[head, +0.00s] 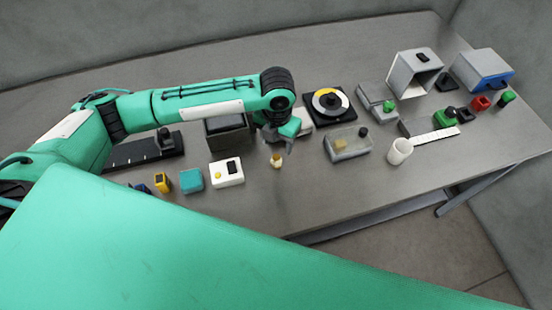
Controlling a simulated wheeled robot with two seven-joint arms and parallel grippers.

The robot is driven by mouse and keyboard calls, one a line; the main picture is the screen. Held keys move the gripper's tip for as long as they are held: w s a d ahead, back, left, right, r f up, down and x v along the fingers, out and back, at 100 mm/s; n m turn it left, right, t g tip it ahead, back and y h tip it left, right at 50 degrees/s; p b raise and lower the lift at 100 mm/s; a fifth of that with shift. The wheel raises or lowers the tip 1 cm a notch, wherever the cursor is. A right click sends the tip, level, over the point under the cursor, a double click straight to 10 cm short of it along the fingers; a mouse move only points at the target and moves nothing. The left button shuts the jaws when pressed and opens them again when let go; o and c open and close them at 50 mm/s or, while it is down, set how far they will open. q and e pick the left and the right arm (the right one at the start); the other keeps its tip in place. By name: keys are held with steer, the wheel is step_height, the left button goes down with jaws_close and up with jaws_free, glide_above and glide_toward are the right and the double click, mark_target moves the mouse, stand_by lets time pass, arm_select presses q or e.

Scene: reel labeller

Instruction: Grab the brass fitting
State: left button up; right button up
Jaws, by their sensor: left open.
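The brass fitting (276,161) is a small gold-coloured piece standing on the grey table, near the middle of the head view. My left gripper (278,148) is just above and behind it, pointing down, with its jaws open. The fingertips are small and dark here, so I cannot tell whether they touch the fitting or reach around it. My right gripper is not in view.
A white box with a yellow button (227,173) and a teal block (191,181) stand left of the fitting. A clear bin (348,143) and a white cup (399,151) stand to the right. The table (310,190) in front of the fitting is bare.

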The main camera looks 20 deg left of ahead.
mark_target(276, 157)
arm_select(q)
step_height(276, 157, down, 4)
steer(key=shift+f+p, duration=0.25)
steer(key=shift+p, duration=0.1)
steer(key=shift+f, duration=0.2)
step_height(276, 157, down, 4)
steer(key=shift+w+a+f+p, duration=0.1)
steer(key=shift+w+f+p, duration=0.1)
steer(key=shift+p, duration=0.95)
steer(key=shift+f, duration=0.2)
steer(key=c, duration=1.1)
steer(key=shift+r, duration=0.15)
